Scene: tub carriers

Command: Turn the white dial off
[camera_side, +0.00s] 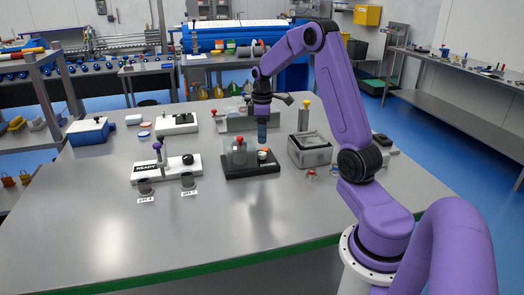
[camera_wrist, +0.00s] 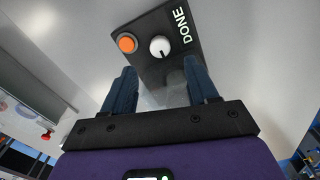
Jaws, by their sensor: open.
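The white dial (camera_wrist: 160,47) sits on a black panel (camera_wrist: 178,22) marked DONE in the wrist view. A dark pointer mark on the dial runs toward its lower edge. An orange button (camera_wrist: 127,42) is on the panel beside the dial. My gripper (camera_wrist: 160,72) is open, its two dark blue fingers apart and nothing seen between them; the dial shows beyond the fingertips. In the side view my gripper (camera_side: 262,141) points down above the black base (camera_side: 252,172). The dial is too small to make out clearly there.
A clear block with a red knob (camera_side: 239,143) stands on the black base, close left of my gripper. A grey bin (camera_side: 311,158) is to the right. The front of the table is clear.

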